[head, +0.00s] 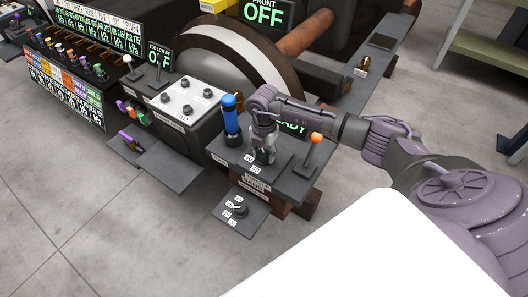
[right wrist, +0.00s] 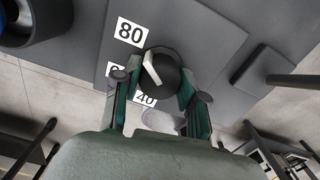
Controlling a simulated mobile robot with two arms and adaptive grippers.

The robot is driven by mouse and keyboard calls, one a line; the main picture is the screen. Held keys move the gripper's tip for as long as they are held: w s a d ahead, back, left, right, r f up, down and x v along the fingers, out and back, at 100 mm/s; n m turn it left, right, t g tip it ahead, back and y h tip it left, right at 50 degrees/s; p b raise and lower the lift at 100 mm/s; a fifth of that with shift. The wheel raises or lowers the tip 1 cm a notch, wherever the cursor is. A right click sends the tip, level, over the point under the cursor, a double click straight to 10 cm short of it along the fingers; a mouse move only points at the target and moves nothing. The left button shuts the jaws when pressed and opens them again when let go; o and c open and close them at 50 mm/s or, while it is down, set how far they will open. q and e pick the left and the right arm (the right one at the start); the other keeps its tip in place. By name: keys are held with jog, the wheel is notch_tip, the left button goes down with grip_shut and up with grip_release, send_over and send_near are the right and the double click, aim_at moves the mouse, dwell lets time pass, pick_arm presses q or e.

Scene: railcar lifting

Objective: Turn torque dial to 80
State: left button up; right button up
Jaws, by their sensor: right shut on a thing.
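The torque dial is a black round knob (right wrist: 172,78) with a white pointer bar, seen from above in the right wrist view. A white label "80" (right wrist: 131,32) lies just up-left of it, and the bar's upper end points toward that side. A "40" label (right wrist: 146,99) shows below the knob, and another label between them is partly hidden. My right gripper (right wrist: 160,90) has its fingers shut on the knob's sides. In the head view, my right gripper (head: 264,152) reaches down onto the dark panel (head: 285,177) and hides most of the dial. My left gripper is not seen.
A blue-handled tool (head: 230,112) stands just left of my right gripper, and an orange-tipped lever (head: 315,140) stands to its right. A lower dial (head: 238,210) sits on a small front plate. A green-lettered display (head: 293,128) is partly behind my arm.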

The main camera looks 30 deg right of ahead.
aim_at(264, 152)
jog(key=shift+w+r, duration=0.1)
jog(key=o, duration=1.1)
jog(key=shift+o, duration=0.2)
notch_tip(264, 152, up, 12)
